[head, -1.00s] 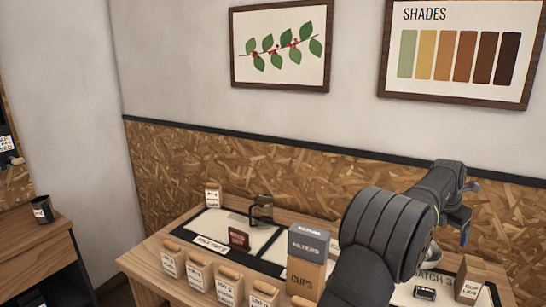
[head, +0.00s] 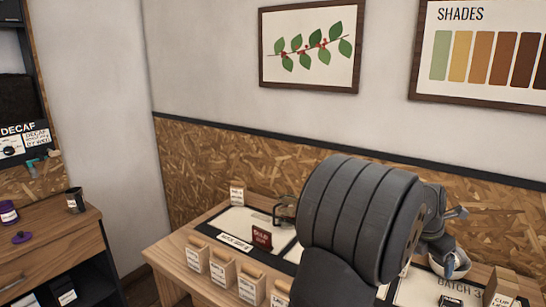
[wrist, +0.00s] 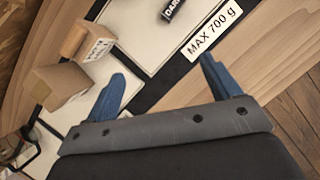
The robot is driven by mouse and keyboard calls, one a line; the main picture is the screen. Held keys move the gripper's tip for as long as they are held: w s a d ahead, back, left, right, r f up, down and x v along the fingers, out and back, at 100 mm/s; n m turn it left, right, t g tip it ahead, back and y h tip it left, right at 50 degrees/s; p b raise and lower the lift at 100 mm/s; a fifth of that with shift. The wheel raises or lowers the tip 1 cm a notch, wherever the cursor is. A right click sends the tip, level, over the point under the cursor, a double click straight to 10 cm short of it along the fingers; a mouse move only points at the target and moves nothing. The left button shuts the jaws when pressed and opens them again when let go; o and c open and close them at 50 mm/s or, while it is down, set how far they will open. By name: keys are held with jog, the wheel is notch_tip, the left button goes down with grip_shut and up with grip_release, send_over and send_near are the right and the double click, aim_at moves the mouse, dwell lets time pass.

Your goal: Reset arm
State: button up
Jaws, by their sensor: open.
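My gripper (wrist: 163,68) is open in the wrist view, with its two blue fingers spread and nothing between them. It is above the table, over the black edging near the white MAX 700 g label (wrist: 213,33). In the head view, my arm crosses the right part of the table and hides much of it. The gripper end is at the right there, partly hidden behind the arm.
The wooden table (head: 157,258) holds white mats, several labelled boxes along its front edge, a small dark red box (head: 262,237) and a BATCH 3 mat (head: 412,293). A side cabinet (head: 75,240) at the left carries a dark cup (head: 75,200).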

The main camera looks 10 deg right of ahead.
jog(key=s+a+f, duration=0.2)
jog(key=a, duration=0.5)
jog(key=s+a+f, duration=0.2)
jog(key=a, duration=0.4)
jog(key=shift+a, duration=0.35)
jog(key=o, duration=0.4)
